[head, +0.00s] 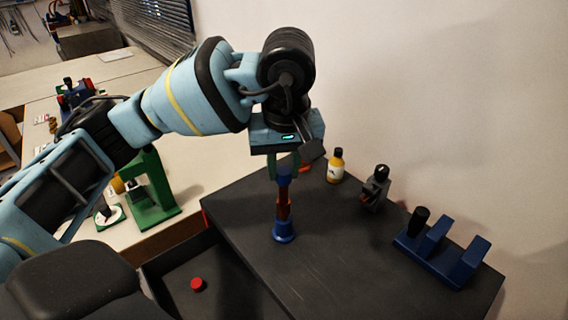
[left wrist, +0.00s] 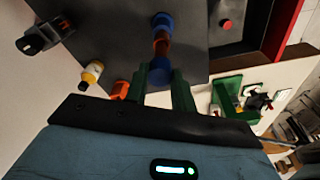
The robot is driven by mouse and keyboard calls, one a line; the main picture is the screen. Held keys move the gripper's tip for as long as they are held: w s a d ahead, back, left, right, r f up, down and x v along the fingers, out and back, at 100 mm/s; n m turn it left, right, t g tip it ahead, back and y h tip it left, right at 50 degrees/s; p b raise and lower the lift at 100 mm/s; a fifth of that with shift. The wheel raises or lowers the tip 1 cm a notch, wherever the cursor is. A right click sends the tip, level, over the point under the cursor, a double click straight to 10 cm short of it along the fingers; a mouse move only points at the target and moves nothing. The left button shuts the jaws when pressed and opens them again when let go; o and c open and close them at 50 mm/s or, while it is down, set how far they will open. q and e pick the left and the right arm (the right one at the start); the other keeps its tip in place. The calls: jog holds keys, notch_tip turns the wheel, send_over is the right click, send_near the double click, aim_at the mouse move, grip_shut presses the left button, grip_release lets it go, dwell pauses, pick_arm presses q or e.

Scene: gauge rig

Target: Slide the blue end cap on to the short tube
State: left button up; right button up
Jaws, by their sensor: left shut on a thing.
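The short tube (head: 283,203) is reddish brown and stands upright in a blue foot (head: 284,232) on the dark bench top. The blue end cap (head: 284,174) is at the tube's upper end, in line with it. My left gripper (head: 284,163) points down from above and is shut on the cap. In the left wrist view the green fingers (left wrist: 161,84) are either side of the cap (left wrist: 160,73), with the tube (left wrist: 161,43) beyond. I cannot tell how far the cap sits over the tube. My right gripper is not in view.
A yellow-labelled bottle (head: 335,167), an orange piece (left wrist: 120,90), a dark clamp-like device (head: 375,188) and a blue rack (head: 440,250) stand on the bench. A red cap (head: 197,284) lies in the open drawer at lower left. A green stand (head: 150,190) is on the pale table. The bench front is clear.

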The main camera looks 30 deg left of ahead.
aim_at(285, 177)
pick_arm(q)
jog(key=o, duration=1.1)
jog(key=r, duration=0.5)
jog(key=r+p, duration=0.1)
jog(key=r, duration=0.1)
jog(key=shift+s+d+r, duration=0.3)
jog(key=shift+s+d, duration=0.05)
jog(key=shift+s, duration=0.05)
jog(key=shift+r, duration=0.1)
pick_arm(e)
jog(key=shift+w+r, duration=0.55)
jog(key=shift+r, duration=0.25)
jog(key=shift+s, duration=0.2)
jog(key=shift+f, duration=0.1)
